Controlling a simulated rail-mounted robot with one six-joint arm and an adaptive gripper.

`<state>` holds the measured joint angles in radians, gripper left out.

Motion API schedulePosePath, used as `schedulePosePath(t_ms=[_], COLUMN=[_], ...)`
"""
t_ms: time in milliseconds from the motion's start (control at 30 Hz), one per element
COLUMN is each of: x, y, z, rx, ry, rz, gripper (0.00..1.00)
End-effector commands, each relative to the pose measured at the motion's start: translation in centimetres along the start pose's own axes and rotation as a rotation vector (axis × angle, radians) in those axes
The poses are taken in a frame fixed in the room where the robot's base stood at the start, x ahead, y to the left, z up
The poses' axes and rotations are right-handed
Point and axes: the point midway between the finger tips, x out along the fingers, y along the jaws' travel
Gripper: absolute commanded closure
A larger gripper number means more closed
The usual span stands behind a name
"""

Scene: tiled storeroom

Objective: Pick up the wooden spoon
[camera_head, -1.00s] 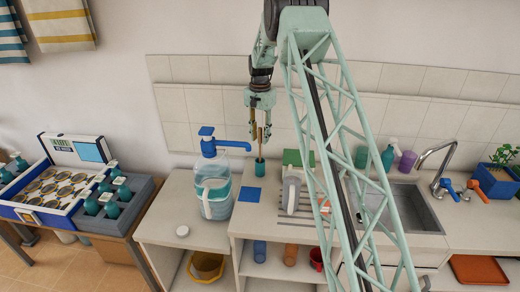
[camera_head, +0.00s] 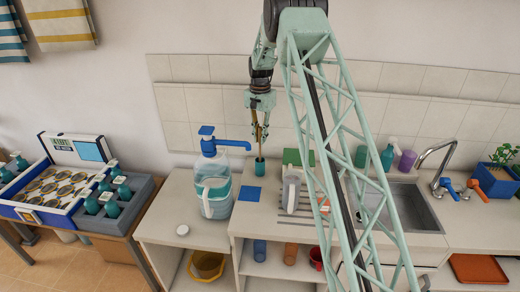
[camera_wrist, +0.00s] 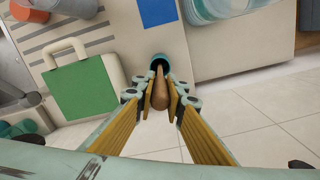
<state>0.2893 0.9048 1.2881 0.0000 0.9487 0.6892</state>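The wooden spoon (camera_wrist: 161,95) stands upright in a small teal cup (camera_head: 260,165) on the counter, its upper end between my fingertips in the wrist view. My gripper (camera_head: 259,130) points down above the cup. The spoon's lower end is hidden inside the teal cup, whose rim (camera_wrist: 159,60) shows beyond the spoon.
A water jug with a blue pump (camera_head: 213,188) stands left of the cup. A blue square (camera_head: 250,194) lies in front. The tiled wall is close behind.

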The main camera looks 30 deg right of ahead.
Motion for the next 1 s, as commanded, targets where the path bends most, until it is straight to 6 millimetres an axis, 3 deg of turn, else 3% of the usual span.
schedulePosePath(t_ms=[567,767,1000], x=[-1.0,-3.0,-7.0], y=[0.0,0.0,0.0], z=[-0.1,0.0,-0.1], rx=[0.000,0.000,0.000], ry=[0.001,0.001,0.002], rz=[-0.001,-0.001,-0.001], gripper=[0.96,0.96,0.96])
